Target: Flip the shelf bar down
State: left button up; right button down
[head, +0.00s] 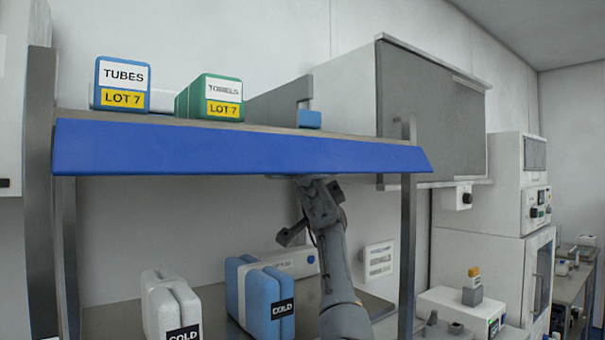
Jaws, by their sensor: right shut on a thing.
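The shelf bar (240,150) is a long blue panel along the front edge of the upper shelf. Its face slants, with the lower edge spreading wider than the shelf. My right gripper (312,181) reaches up from below to the bar's lower edge, right of its middle. It is shut on the bar; its fingertips are largely hidden at the bar's underside. My left gripper is not in view.
A blue TUBES box (122,84) and a green box (210,98) stand on the upper shelf, beside a grey divider (280,102). White (170,302) and blue (260,298) COLD packs stand below. Metal posts (408,240) flank the shelf.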

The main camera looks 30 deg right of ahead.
jog(key=c, duration=1.7)
grip_release()
jog(key=shift+w, duration=0.1)
